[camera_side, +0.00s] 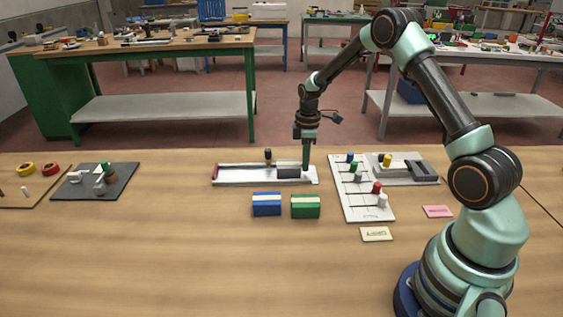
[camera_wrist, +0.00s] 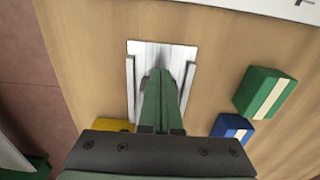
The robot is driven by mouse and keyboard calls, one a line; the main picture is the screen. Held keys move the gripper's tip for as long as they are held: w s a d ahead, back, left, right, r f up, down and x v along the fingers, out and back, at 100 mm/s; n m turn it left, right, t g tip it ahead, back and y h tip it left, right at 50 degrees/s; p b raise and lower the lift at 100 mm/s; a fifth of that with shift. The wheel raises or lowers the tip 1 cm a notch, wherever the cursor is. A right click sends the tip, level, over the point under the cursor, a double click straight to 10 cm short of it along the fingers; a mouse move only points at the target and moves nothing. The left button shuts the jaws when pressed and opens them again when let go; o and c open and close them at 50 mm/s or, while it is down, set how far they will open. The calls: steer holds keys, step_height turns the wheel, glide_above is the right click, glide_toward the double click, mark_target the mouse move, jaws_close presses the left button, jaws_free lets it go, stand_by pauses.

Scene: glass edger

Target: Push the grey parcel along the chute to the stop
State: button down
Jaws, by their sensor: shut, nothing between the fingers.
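The chute (camera_side: 240,175) is a pale, low-railed channel lying across the table in the side view. The grey parcel (camera_side: 289,173) is a dark grey block in its right half. My gripper (camera_side: 306,167) is shut and empty, pointing down into the chute at the parcel's right end. It looks close to the parcel; I cannot tell whether they touch. In the wrist view my closed fingers (camera_wrist: 160,75) stand between the rails of the chute (camera_wrist: 143,49) and hide the parcel.
A blue box (camera_side: 267,204) and a green box (camera_side: 305,206) stand in front of the chute. A white board with coloured pegs (camera_side: 367,207) lies to the right. A dark mat (camera_side: 70,189) lies far left. Table between mat and chute is clear.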

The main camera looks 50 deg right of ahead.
steer(key=w+a, duration=1.2)
steer(key=shift+w+a, duration=0.3)
steer(key=shift+a, duration=0.05)
stand_by(0.4)
